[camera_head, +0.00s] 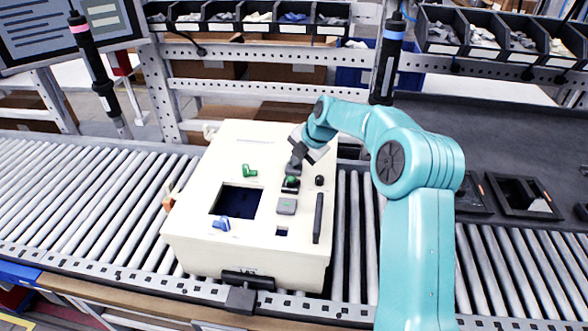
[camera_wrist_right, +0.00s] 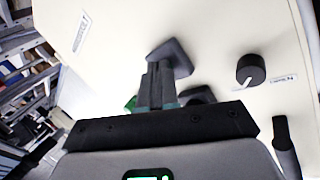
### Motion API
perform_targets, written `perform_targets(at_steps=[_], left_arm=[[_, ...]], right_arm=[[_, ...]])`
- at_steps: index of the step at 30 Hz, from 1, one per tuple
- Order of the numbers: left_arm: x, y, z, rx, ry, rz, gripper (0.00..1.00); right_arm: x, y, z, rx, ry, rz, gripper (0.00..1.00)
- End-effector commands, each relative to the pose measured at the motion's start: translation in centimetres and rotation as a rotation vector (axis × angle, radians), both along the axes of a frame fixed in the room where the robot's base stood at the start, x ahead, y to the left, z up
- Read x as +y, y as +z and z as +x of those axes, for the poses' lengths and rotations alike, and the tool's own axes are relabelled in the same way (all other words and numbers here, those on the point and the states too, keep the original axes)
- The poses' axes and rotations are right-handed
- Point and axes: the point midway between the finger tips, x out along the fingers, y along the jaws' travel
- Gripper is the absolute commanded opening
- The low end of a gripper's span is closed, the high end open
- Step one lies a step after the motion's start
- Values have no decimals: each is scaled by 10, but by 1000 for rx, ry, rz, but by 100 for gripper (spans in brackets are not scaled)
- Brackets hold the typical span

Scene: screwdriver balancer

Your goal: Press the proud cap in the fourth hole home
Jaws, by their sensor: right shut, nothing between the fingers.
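A cream box (camera_head: 190,220) sits on the roller conveyor, with a row of holes and square caps on its top. My right gripper (camera_head: 292,172) is shut and empty, pointing down over the far part of that row. It also shows in the right wrist view (camera_wrist_right: 158,85), with its tips at or very near a dark square cap (camera_wrist_right: 172,52); I cannot tell whether they touch. A grey square cap (camera_head: 287,206) lies nearer the front, and a small dark square hole (camera_head: 282,232) is in front of it. The cap heights are hard to judge. My left gripper is out of view.
A black knob (camera_head: 319,180) and a long black handle (camera_head: 318,218) stand right of the row. A green elbow piece (camera_head: 249,171), a large dark opening (camera_head: 236,201) and a blue piece (camera_head: 221,224) are on the left. Screwdrivers hang above.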

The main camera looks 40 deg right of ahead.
Motion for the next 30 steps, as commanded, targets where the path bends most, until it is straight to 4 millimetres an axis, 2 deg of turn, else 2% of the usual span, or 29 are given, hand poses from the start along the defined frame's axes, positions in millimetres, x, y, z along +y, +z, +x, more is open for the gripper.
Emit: perform_targets(at_steps=[10,25,30], left_arm=[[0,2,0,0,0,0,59],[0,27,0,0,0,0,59],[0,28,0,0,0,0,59]], right_arm=[[0,3,1,-1,0,-1,0],[0,47,1,-3,-1,-3,0],[0,51,0,-2,0,-2,0]])
